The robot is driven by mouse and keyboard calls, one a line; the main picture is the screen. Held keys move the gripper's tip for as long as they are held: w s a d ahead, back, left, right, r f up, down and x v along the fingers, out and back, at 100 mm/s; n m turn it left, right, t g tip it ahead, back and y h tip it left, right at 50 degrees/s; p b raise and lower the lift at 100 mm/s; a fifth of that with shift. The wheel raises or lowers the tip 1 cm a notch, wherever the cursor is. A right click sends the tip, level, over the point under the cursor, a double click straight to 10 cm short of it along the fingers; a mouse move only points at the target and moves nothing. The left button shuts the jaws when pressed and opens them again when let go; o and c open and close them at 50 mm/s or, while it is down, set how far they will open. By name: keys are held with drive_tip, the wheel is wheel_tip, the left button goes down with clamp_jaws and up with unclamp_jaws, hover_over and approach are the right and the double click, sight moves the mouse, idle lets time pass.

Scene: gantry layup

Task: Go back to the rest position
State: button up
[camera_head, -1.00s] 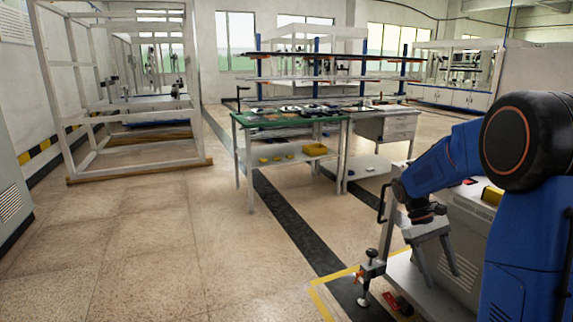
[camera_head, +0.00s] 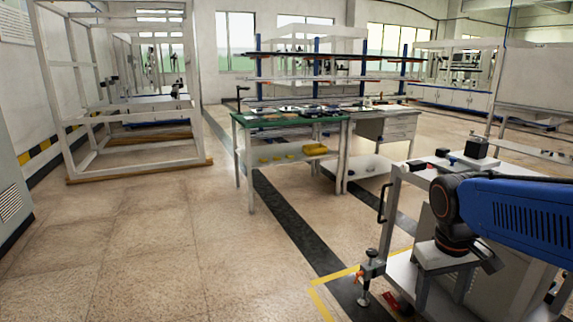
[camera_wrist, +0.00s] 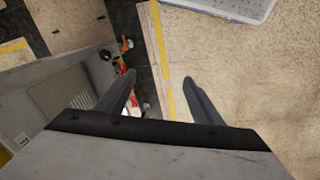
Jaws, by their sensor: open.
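My gripper (camera_head: 441,298) hangs at the lower right of the head view, with its fingers pointing down in front of the white cart (camera_head: 397,180). My blue arm reaches it from the right edge. In the wrist view, the two fingers of my gripper (camera_wrist: 159,80) are spread apart with nothing held between them. Below them are the floor and a yellow line (camera_wrist: 161,60). I cannot tell whether the gripper touches the cart.
A clamp-like fitting (camera_head: 370,270) and a red part (camera_head: 397,303) are at the cart's lower front. A black block (camera_head: 477,147) stands on the cart top. A green-topped workbench (camera_head: 243,121) and white frame (camera_head: 72,140) stand farther back. The floor at left is clear.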

drive_tip(key=s+a+t+y, duration=0.1)
drive_tip(key=s+a+t, duration=0.3)
drive_tip(key=s, duration=0.4)
drive_tip(key=shift+a+f+m, duration=0.15)
drive_tip(key=shift+f+m, duration=0.1)
drive_tip(key=shift+m, duration=0.05)
drive_tip(key=shift+s, duration=0.1)
drive_tip(key=shift+c, duration=0.6)
